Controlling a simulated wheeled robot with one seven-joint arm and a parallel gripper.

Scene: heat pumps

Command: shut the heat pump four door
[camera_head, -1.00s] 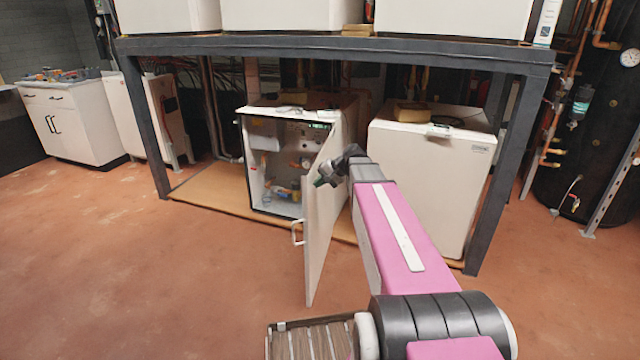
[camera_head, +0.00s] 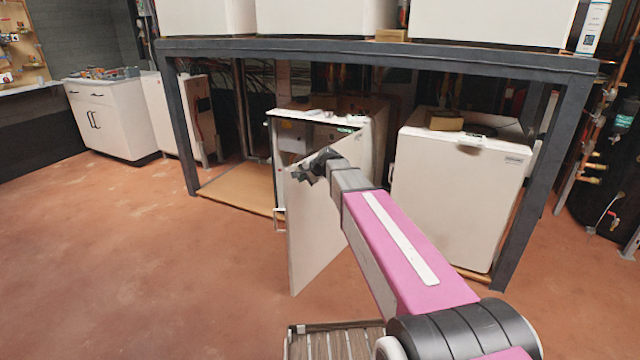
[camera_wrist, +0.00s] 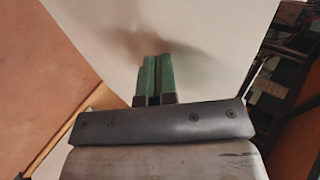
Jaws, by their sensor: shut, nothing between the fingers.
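The open heat pump under the dark frame has a white cabinet (camera_head: 378,130) whose inside (camera_head: 292,137) shows only in part above its door. Its white door (camera_head: 318,232) stands partly open toward me, with a white handle (camera_head: 279,220) at its left edge. My gripper (camera_head: 303,173) is at the upper part of the door, in front of the cabinet. In the wrist view my gripper's green fingers (camera_wrist: 155,76) are together and empty, pointing at the white door panel (camera_wrist: 200,35). They are very near or touching it; I cannot tell which.
Another white heat pump (camera_head: 455,200) stands shut to the right, and more units (camera_head: 330,15) sit on top of the dark frame (camera_head: 375,55). A frame leg (camera_head: 540,190) stands at right. The floor (camera_head: 150,250) at left is clear.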

